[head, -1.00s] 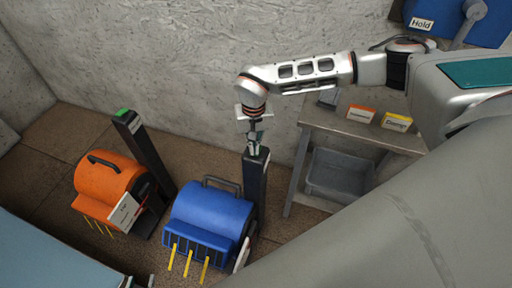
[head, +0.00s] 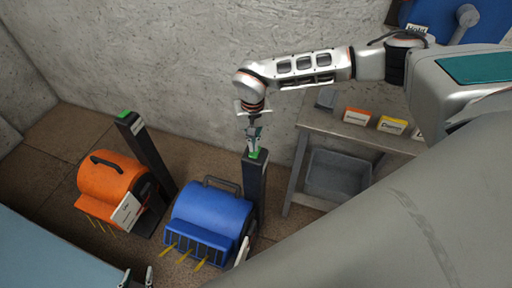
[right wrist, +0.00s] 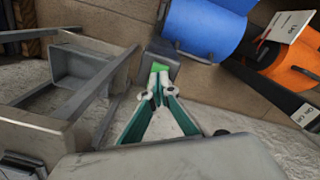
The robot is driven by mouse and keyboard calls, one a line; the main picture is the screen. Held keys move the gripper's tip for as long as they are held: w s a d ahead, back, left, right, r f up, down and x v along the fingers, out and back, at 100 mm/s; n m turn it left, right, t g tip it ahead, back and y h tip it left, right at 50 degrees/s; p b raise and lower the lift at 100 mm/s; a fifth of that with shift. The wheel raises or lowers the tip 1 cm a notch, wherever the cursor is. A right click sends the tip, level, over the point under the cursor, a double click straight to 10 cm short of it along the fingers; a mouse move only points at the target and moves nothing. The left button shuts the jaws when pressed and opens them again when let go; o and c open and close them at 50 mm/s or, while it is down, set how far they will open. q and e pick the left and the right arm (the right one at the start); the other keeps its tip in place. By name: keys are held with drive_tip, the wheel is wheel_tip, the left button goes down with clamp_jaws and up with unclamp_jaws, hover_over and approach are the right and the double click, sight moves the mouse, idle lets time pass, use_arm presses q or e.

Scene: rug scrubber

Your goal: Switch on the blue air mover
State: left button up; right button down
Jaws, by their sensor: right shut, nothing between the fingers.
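The blue air mover (head: 212,215) stands on the floor; part of it also shows in the right wrist view (right wrist: 205,28). A dark post (head: 255,185) rises just right of it, with a green switch (head: 258,154) on top. My right gripper (head: 254,148) is shut and empty, pointing down at the post top. In the right wrist view its fingertips (right wrist: 158,78) meet at the green switch (right wrist: 159,67); I cannot tell whether they touch it. Yellow strips (head: 184,256) at the blue mover's front slant outward. My left gripper (head: 137,278) is open at the bottom edge.
An orange air mover (head: 112,180) stands to the left, with its own dark post (head: 146,155) topped in green. A grey bench (head: 350,132) with small labelled cards and a grey bin (head: 338,175) stands at right. The wall is close behind.

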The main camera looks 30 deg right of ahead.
sight(253, 155)
drive_tip(key=shift+r+p, duration=1.45)
drive_tip(key=shift+r, duration=0.55)
drive_tip(key=shift+f, duration=0.1)
